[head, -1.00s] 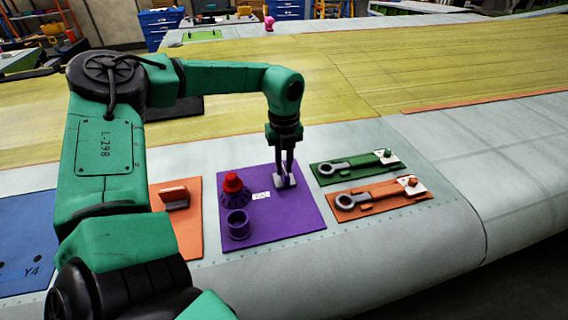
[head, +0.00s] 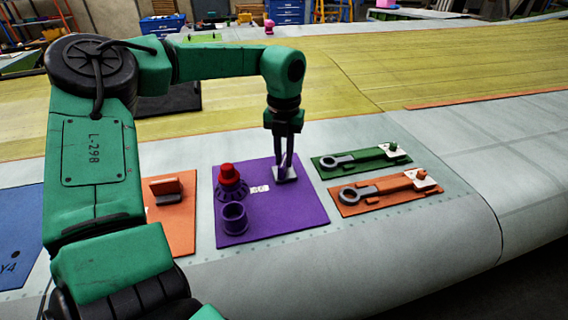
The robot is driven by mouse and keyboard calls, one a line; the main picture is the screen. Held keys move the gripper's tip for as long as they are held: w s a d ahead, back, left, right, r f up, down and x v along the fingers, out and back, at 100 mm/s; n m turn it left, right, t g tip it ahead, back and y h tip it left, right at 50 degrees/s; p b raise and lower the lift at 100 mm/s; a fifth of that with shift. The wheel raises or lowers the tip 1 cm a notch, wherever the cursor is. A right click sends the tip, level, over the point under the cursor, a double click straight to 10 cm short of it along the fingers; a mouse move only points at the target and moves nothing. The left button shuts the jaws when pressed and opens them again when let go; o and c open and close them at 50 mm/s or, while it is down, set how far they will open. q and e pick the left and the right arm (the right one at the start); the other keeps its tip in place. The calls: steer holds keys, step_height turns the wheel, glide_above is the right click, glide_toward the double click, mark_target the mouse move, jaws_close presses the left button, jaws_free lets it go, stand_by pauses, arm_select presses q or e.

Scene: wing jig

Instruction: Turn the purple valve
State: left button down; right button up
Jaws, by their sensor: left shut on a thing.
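A purple panel (head: 272,218) lies flat on the wing. It bears a purple valve base with a red top (head: 228,173) at its left, and an open purple cup (head: 234,218) in front of that. My left gripper (head: 283,174) points straight down over the right rear part of the purple panel. Its fingers are shut on a small part there, probably the purple valve's handle, which the fingers mostly hide. A light grey plate shows at the fingertips. My right gripper is not in view.
Right of the purple panel are a green panel (head: 331,172) and an orange panel (head: 350,209), each with a wrench-like tool. An orange panel (head: 181,238) with a block lies left, partly behind my left arm. A blue panel (head: 18,225) is at the far left.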

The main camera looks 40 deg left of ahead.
arm_select(q)
steer(key=m+b, duration=0.1)
steer(key=m, duration=0.1)
steer(key=shift+m, duration=0.4)
steer(key=m, duration=0.2)
steer(key=shift+m+b, duration=0.3)
steer(key=shift+m, duration=0.1)
steer(key=m, duration=0.3)
steer(key=shift+m, duration=1.7)
steer(key=c, duration=0.8)
jaws_free()
